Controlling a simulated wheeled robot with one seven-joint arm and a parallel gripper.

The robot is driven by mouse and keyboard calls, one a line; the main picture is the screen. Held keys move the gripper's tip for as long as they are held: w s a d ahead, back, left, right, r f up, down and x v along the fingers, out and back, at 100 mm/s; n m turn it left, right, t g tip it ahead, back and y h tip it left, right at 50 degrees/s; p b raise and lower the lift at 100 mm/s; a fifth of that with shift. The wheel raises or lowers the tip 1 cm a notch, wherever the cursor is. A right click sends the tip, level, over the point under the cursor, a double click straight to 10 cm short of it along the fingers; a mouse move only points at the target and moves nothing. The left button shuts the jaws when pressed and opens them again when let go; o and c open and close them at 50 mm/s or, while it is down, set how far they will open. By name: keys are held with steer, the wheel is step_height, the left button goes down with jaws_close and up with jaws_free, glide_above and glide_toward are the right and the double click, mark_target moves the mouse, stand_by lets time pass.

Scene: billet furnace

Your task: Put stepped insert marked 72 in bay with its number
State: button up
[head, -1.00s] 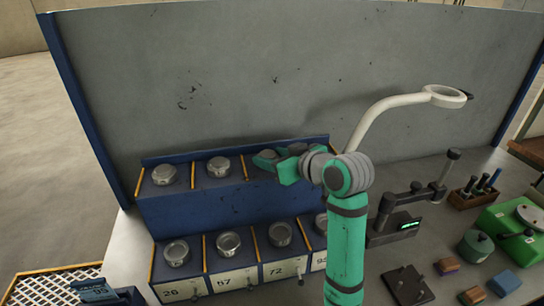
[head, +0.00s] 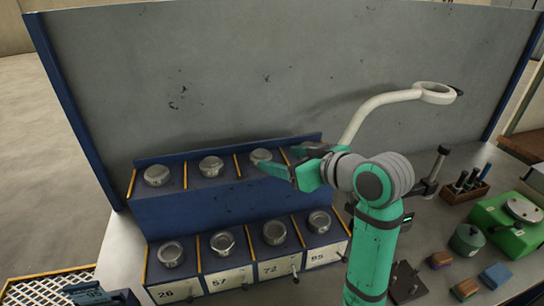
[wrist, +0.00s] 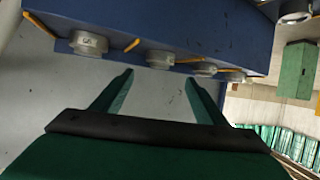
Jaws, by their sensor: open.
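A blue two-tier rack (head: 225,211) holds silver stepped inserts on both tiers. On the upper tier I see a left insert (head: 157,175), a middle insert (head: 211,166) and one beside my jaws (head: 261,157). Their marks are not readable, so I cannot tell which is 72. The lower bay labelled 72 (head: 270,270) has an insert (head: 274,232) above its label. My gripper (head: 283,158) is open at the right of the upper tier and hides what lies behind it. In the wrist view its jaws (wrist: 159,76) are empty, with a row of inserts (wrist: 88,44) beyond.
Lower labels 26 (head: 167,292), 57 (head: 220,281) and apparently 85 (head: 316,257) flank bay 72. A white curved lamp arm (head: 375,106) rises behind my arm. A green device (head: 508,222) and small blocks (head: 495,276) crowd the right bench. A tall grey panel stands behind.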

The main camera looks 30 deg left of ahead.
steer(key=shift+v, duration=1.8)
steer(key=shift+f, duration=0.1)
